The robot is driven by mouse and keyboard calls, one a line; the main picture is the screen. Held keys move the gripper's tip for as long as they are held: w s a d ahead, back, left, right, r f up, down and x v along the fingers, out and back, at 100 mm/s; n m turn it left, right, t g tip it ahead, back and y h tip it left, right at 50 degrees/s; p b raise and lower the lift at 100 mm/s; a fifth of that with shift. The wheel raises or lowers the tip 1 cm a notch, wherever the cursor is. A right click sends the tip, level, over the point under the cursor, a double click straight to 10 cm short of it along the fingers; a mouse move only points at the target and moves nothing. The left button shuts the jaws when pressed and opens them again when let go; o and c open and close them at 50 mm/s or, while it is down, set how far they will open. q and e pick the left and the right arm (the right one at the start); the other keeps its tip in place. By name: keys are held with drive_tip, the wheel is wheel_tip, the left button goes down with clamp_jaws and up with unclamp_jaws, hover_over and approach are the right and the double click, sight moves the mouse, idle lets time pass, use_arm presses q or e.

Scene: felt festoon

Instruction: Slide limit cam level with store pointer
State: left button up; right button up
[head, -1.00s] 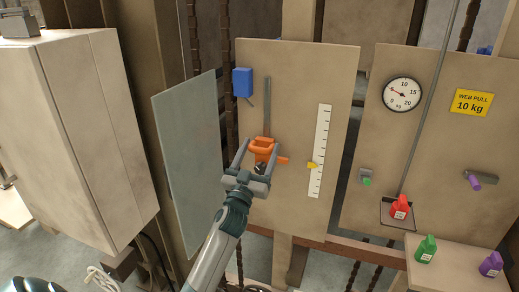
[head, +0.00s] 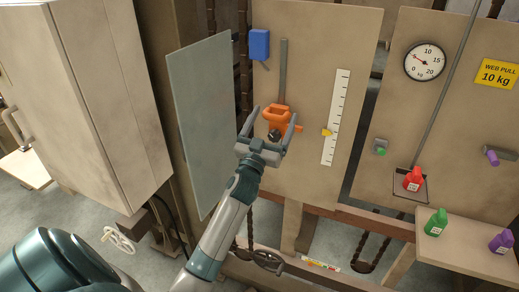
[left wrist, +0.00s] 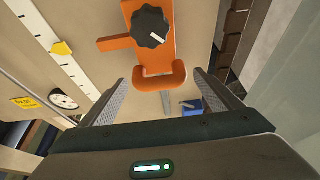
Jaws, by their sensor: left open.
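The orange limit cam (head: 281,114) sits on a vertical grey rail (head: 283,70) on a beige board, with a dark knob (left wrist: 150,27) on its face. Its side arm (left wrist: 113,43) points towards a white scale (head: 337,105). The yellow store pointer (head: 327,133) sits on that scale. The arm looks close to the pointer's level; I cannot tell whether they match exactly. My left gripper (head: 275,112) is open, its fingers at either side of the cam's cupped end (left wrist: 163,79). In the left wrist view gaps show between both fingers and the cam. My right gripper is not in view.
A blue box (head: 259,45) is fixed above the cam, left of the rail. A grey-green panel (head: 203,120) stands left of the board. At right are a dial (head: 425,61), a red container (head: 413,179) on a hanging tray, and green and purple containers.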

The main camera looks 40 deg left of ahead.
use_arm(q)
drive_tip(key=b+v, duration=0.5)
drive_tip(key=v, duration=1.1)
drive_tip(key=shift+s+d, duration=0.15)
drive_tip(key=shift+s, duration=0.1)
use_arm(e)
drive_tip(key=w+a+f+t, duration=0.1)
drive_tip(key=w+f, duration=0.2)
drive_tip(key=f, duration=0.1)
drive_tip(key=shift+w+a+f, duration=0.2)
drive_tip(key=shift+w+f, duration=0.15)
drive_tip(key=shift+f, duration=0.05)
use_arm(q)
drive_tip(key=shift+f, duration=0.15)
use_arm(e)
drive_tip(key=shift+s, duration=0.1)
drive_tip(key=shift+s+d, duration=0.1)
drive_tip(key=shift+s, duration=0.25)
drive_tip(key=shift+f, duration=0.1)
